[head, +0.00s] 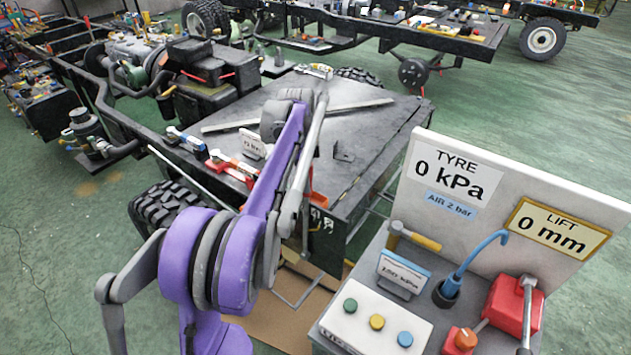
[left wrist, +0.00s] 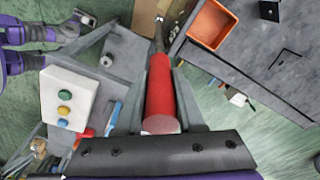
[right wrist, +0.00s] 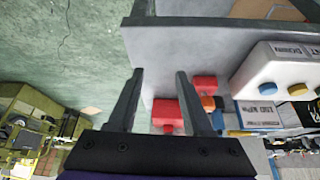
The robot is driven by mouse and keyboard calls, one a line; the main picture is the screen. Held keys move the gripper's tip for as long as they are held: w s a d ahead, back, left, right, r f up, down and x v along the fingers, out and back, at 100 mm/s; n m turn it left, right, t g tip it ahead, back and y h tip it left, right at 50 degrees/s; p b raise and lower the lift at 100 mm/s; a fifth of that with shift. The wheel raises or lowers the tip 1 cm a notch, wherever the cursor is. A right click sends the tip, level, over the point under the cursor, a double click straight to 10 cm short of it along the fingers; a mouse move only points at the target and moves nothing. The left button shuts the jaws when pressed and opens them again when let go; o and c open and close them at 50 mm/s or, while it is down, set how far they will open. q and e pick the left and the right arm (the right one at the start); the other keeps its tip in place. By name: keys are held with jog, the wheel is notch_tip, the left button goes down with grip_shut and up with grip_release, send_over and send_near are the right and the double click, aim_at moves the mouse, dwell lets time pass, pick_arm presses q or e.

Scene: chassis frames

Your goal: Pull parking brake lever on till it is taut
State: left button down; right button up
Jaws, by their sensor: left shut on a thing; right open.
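The parking brake lever shows in the left wrist view as a thick red grip (left wrist: 160,100) on a thin dark shaft. My left gripper (left wrist: 160,72) is shut on the red grip, with one finger along each side. The shaft's far end runs toward the frame's top edge, and its base is not clear. In the head view my purple left arm covers the lever and the gripper. My right gripper (right wrist: 160,74) is open and empty.
A dark bench top (head: 375,130) with an orange tray (left wrist: 212,24) lies beside the lever. The cart at lower right carries a button box (head: 375,325), a hammer (head: 415,237), a red jack (head: 508,305) and a gauge panel (head: 480,165).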

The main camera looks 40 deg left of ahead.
pick_arm(q)
jog(key=shift+a, duration=0.35)
jog(key=c, duration=0.5)
grip_release()
jog(key=shift+d, duration=0.1)
jog(key=r, duration=0.7)
jog(key=r+p, duration=0.1)
jog(key=r, duration=0.2)
jog(key=shift+s+a+r, duration=0.3)
jog(key=shift+s+r, duration=0.1)
